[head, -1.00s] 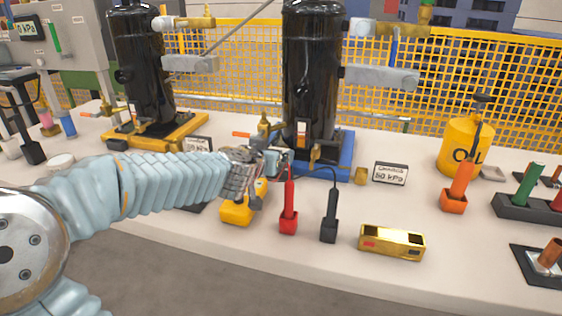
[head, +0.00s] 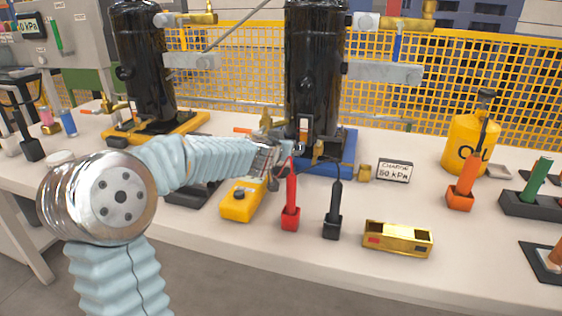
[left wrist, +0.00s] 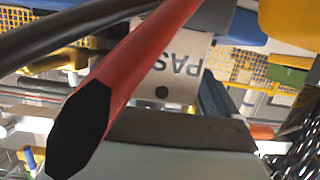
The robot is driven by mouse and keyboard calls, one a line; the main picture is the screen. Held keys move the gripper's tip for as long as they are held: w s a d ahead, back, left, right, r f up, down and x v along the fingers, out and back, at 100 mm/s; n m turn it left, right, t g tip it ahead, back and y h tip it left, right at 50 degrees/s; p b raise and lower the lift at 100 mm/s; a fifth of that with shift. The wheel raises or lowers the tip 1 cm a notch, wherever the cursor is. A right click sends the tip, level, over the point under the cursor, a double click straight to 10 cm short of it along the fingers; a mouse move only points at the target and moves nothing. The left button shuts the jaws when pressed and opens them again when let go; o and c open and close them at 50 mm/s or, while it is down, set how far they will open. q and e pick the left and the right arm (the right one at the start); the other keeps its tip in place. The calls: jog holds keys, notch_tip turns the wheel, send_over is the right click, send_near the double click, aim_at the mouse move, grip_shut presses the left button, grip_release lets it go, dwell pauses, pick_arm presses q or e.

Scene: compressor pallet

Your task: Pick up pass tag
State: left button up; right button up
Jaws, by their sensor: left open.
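The pass tag (left wrist: 172,70) is a pale plate with dark letters "PAS" and a dark hole. It shows upside down in the left wrist view, partly covered by a red bar close to the camera. In the head view I cannot clearly make it out. My left gripper (head: 284,150) is open, beside the lower front of the right black compressor (head: 313,80). A grey, dark-topped gripper part fills the bottom of the left wrist view. I cannot tell whether the tag lies between the fingers. My right gripper is not in view.
A yellow meter (head: 238,205), a red probe (head: 291,200) and a black probe (head: 334,210) stand close below my gripper. A gold box (head: 397,238) and a "50 kPa" sign (head: 394,171) are to the right.

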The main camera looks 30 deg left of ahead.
pick_arm(q)
jog(key=c, duration=1)
jog(key=shift+r, duration=0.15)
